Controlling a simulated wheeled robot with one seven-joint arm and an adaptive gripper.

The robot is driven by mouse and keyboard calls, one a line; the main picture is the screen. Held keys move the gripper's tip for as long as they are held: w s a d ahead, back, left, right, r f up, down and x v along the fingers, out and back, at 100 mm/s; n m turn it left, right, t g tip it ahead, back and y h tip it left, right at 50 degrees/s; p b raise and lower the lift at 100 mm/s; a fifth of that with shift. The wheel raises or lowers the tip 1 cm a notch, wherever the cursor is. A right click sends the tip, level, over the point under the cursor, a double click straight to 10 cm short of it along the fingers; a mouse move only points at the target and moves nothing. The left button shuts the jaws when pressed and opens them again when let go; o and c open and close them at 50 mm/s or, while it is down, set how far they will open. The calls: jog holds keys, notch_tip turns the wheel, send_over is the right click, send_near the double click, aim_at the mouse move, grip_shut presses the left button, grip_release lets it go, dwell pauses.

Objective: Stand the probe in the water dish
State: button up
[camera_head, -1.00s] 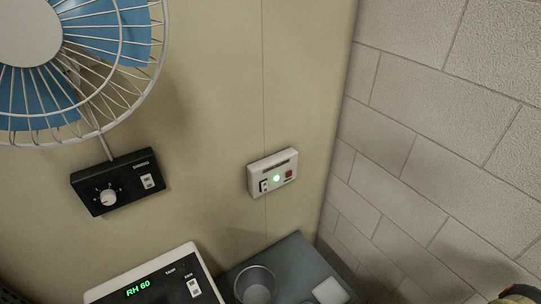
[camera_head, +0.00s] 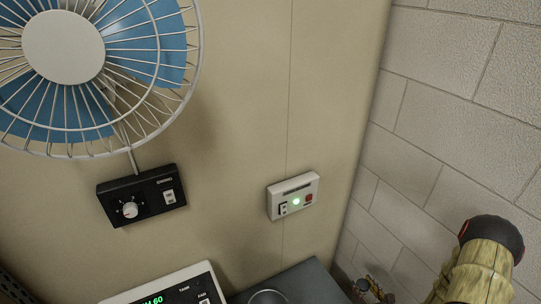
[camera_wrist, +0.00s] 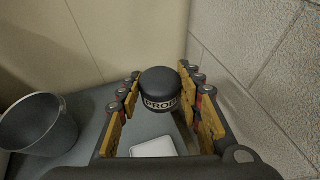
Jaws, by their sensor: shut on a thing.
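My gripper (camera_head: 374,290) shows only partly at the head view's lower edge.
A white square piece (camera_wrist: 155,148) lies on the bench (camera_wrist: 95,135) below my gripper. A block wall (camera_wrist: 270,70) is close on the right. A display unit (camera_head: 175,288), a black switch box (camera_head: 142,196), a white switch box (camera_head: 293,196) and a fan (camera_head: 75,60) are left.

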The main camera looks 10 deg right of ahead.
jog(key=w+a+r+n+y, duration=0.2)
jog(key=w+a+r, duration=0.2)
jog(key=a, duration=0.4)
jog(key=w+a+r+n+g+y, duration=0.1)
jog(key=w+a+r+y, duration=0.1)
jog(key=w+a+r, duration=0.2)
jog(key=w+a+r+n+y, duration=0.2)
jog(key=w+a+r, duration=0.2)
jog(key=a+r, duration=0.3)
jog(key=a, duration=0.4)
jog(key=shift+w+a+n+g, duration=0.25)
jog(key=shift+a+n+g, duration=0.05)
jog(key=shift+g, duration=0.1)
jog(key=shift+d, duration=0.1)
